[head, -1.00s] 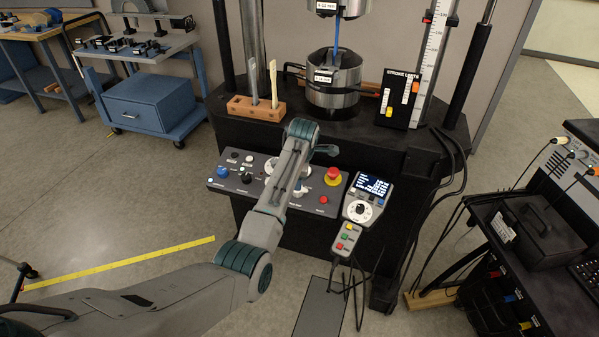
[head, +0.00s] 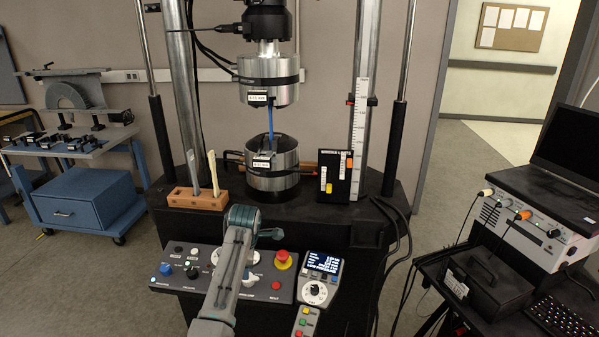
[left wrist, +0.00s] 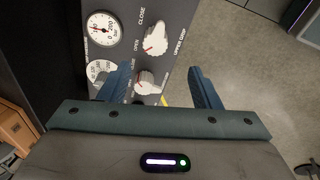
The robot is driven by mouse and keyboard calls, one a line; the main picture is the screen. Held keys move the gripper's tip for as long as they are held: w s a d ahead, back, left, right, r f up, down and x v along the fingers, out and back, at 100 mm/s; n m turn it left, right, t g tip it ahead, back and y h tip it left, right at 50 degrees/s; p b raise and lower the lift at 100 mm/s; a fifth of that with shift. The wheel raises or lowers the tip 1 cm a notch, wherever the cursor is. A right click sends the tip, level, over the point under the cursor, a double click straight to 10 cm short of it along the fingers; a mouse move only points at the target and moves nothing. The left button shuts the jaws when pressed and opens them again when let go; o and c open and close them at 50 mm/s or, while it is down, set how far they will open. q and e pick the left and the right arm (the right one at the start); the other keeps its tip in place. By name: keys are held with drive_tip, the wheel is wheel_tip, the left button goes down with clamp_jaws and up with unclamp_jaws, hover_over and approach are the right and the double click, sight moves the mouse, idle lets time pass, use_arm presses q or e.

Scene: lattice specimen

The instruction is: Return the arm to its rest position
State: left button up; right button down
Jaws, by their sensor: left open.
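My left arm reaches up from the bottom of the head view, its gripper (head: 270,234) over the back edge of the control panel (head: 180,284), left of and above the red emergency button (head: 283,260). In the left wrist view the gripper (left wrist: 160,70) has its two blue fingers wide apart, with nothing held. A white knob (left wrist: 147,82) shows between the fingers, and another white knob (left wrist: 155,40) beyond them. I cannot tell whether the fingers touch the panel. My right gripper is in neither view.
The test frame's steel grips hold a blue strip (head: 269,116) upright above the panel. A wooden block (head: 196,199) with upright tools stands left of the lower grip. A handheld controller (head: 319,279) sits right of the panel. Open floor lies left, before a blue cart (head: 85,202).

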use_arm(q)
drive_tip(key=s+a+f+m, duration=0.3)
drive_tip(key=s+f+m, duration=0.25)
drive_tip(key=s, duration=0.65)
drive_tip(key=s+a+f+m, duration=0.35)
drive_tip(key=s+f, duration=0.35)
drive_tip(key=s, duration=0.5)
drive_tip(key=s+r+m, duration=0.2)
drive_tip(key=s+m, duration=0.2)
drive_tip(key=s, duration=0.4)
drive_tip(key=s+r+m+t, duration=0.15)
drive_tip(key=s+m, duration=0.25)
drive_tip(key=s, duration=0.4)
drive_tip(key=s+r+m, duration=0.2)
drive_tip(key=s+m, duration=0.2)
drive_tip(key=s, duration=0.4)
wheel_tip(320, 180, down, 29)
drive_tip(key=a+g, duration=0.2)
drive_tip(key=s+a+f, duration=0.1)
drive_tip(key=s+f, duration=1.7)
drive_tip(key=f, duration=0.2)
drive_tip(key=shift+s+a+n+g+h, duration=0.2)
drive_tip(key=shift+s+n+g+h, duration=0.1)
drive_tip(key=shift+s+n+g, duration=0.15)
